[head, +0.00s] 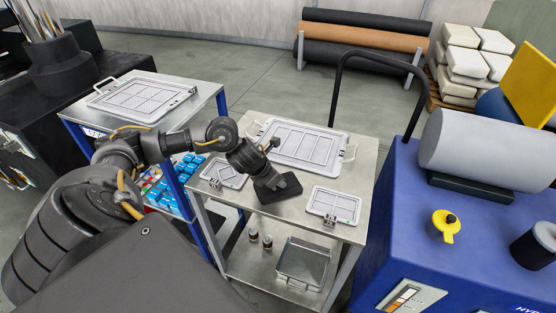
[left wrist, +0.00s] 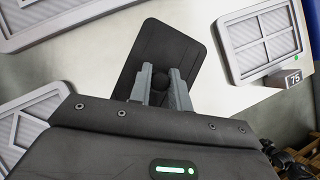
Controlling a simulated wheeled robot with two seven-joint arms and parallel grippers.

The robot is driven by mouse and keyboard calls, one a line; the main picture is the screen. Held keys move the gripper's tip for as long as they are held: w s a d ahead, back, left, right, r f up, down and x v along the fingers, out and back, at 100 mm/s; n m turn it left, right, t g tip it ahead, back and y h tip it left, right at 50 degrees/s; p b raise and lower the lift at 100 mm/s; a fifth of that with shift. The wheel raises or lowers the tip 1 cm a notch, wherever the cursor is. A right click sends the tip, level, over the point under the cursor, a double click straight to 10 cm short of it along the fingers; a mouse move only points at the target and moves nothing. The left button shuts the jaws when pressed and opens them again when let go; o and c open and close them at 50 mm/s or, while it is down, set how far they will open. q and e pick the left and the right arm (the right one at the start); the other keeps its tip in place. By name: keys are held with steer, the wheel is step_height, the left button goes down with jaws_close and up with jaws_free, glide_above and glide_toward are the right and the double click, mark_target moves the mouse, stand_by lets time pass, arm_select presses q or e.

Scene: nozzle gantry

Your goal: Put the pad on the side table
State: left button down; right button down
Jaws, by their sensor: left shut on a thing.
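The pad is a flat black rounded rectangle with a small round knob, seen in the head view (head: 287,190) and in the left wrist view (left wrist: 165,45). My left gripper (head: 269,181) is shut on its knob; both grey fingers show in the left wrist view (left wrist: 163,88). The pad is over the middle steel table (head: 275,212), between the framed trays. I cannot tell whether it touches the top. A second steel-topped table with blue legs (head: 183,112) stands to the left. Neither table is labelled as the side table. My right gripper is out of view.
A large framed tray (head: 303,141) lies behind the pad. Small framed trays lie at its left (head: 222,174) and right (head: 334,204). Another large tray (head: 142,97) covers much of the left table. A blue machine (head: 400,225) with a black handle rail stands at right.

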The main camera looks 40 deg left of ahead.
arm_select(q)
steer(key=shift+f, duration=0.2)
steer(key=c, duration=1.3)
jaws_free()
steer(key=shift+r, duration=0.1)
steer(key=shift+s+r, duration=0.1)
steer(key=shift+r, duration=0.25)
steer(key=v, duration=1.1)
steer(key=shift+s+r, duration=0.2)
steer(key=shift+r, duration=0.05)
